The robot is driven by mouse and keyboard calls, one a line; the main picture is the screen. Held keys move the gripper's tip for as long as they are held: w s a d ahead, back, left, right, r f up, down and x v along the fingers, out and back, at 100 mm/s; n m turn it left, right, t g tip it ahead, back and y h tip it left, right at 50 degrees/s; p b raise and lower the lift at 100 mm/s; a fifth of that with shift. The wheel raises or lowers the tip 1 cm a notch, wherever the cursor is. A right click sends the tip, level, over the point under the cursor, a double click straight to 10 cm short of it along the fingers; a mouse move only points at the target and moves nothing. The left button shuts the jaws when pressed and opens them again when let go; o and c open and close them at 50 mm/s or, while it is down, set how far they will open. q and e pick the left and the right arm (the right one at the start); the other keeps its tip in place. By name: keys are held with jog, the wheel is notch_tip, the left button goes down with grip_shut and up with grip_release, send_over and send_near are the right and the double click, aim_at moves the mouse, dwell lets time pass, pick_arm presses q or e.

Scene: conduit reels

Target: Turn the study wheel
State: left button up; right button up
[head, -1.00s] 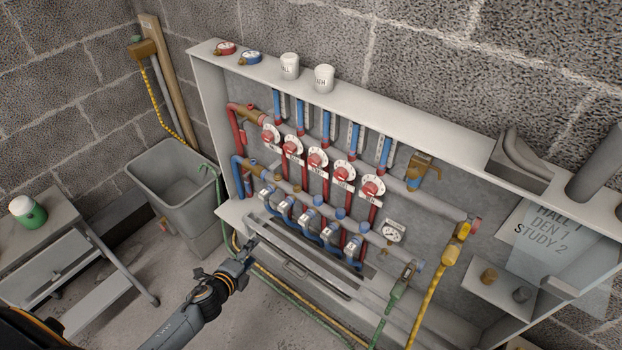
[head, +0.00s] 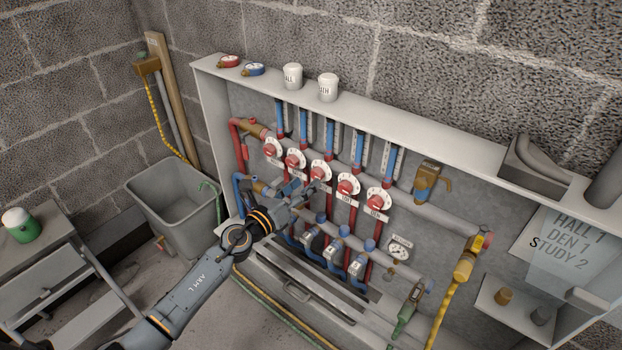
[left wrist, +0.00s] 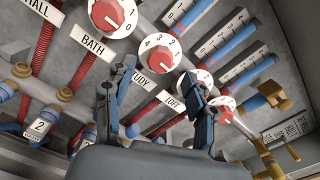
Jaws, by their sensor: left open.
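The study wheel (head: 319,173) is the middle one in a row of red knobs on white numbered dials. In the left wrist view the study wheel (left wrist: 160,55) shows ahead, between the fingertips, with its STUDY label (left wrist: 138,82) below it. My left gripper (head: 308,189) is open and empty, just below and left of the study wheel in the head view. In the left wrist view its fingers (left wrist: 158,82) stand apart; I cannot tell whether they touch anything. The wheel's exact setting is too small to read. My right gripper is not in view.
The bath wheel (left wrist: 113,14) and loft wheel (left wrist: 201,82) flank the study wheel closely. Blue flow tubes (head: 331,136) stand above, valves (head: 335,250) below. A clear panel (head: 570,240) at right reads HALL 1, DEN 1, STUDY 2. A grey bin (head: 172,200) stands at left.

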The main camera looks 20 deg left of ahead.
aim_at(315, 176)
pick_arm(q)
jog(key=shift+x, duration=1.85)
jog(key=c, duration=1.2)
